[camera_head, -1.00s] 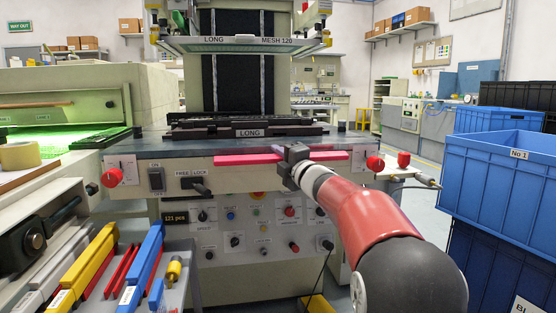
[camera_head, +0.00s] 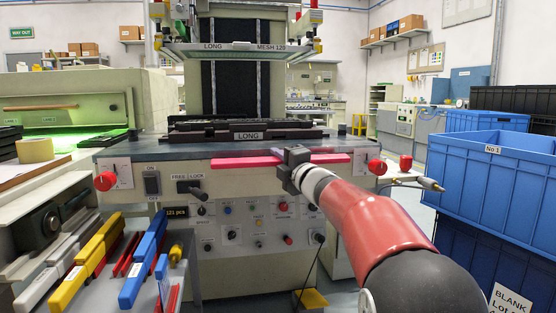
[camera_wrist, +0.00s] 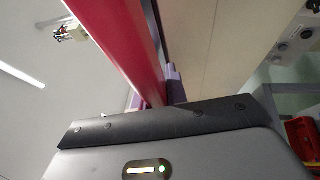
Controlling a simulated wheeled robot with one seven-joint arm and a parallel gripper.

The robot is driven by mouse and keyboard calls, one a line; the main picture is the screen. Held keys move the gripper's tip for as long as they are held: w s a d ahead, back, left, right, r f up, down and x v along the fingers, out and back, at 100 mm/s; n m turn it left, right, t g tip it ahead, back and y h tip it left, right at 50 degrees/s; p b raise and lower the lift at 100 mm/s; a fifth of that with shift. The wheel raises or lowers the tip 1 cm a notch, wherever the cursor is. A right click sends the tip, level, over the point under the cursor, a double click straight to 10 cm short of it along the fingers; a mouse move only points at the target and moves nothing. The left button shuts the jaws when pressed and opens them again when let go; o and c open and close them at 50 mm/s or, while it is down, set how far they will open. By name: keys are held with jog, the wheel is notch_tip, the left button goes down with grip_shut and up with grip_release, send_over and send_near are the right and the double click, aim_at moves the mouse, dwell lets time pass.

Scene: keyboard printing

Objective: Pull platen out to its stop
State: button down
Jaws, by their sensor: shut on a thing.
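The platen is the dark table (camera_head: 130,153) at the front of the printing machine. It carries a black fixture (camera_head: 215,135) labelled LONG. A pink-red handle bar (camera_head: 240,162) runs along its front face. My gripper (camera_head: 296,158) is shut on the right part of this bar, with my arm reaching in from the lower right. In the wrist view the red bar (camera_wrist: 120,40) runs down to my gripper (camera_wrist: 160,105); the fingers' grip is mostly hidden there. The FREE/LOCK lever (camera_head: 190,188) is on the front face, left of the bar, its handle pointing to the right.
A screen frame (camera_head: 225,50) marked MESH 120 hangs above the platen. A tool tray (camera_head: 190,285) with coloured bars stands at the lower left. Blue crates (camera_head: 480,185) stack at the right. A yellow pedal (camera_head: 311,298) is on the floor below the control panel.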

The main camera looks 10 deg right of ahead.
jog(key=shift+f, duration=0.2)
jog(key=c, duration=1.7)
grip_release()
jog(key=shift+s+r, duration=0.1)
jog(key=v, duration=0.7)
jog(key=shift+s+d+b, duration=0.1)
jog(key=shift+s+b, duration=0.2)
jog(key=shift+s, duration=0.1)
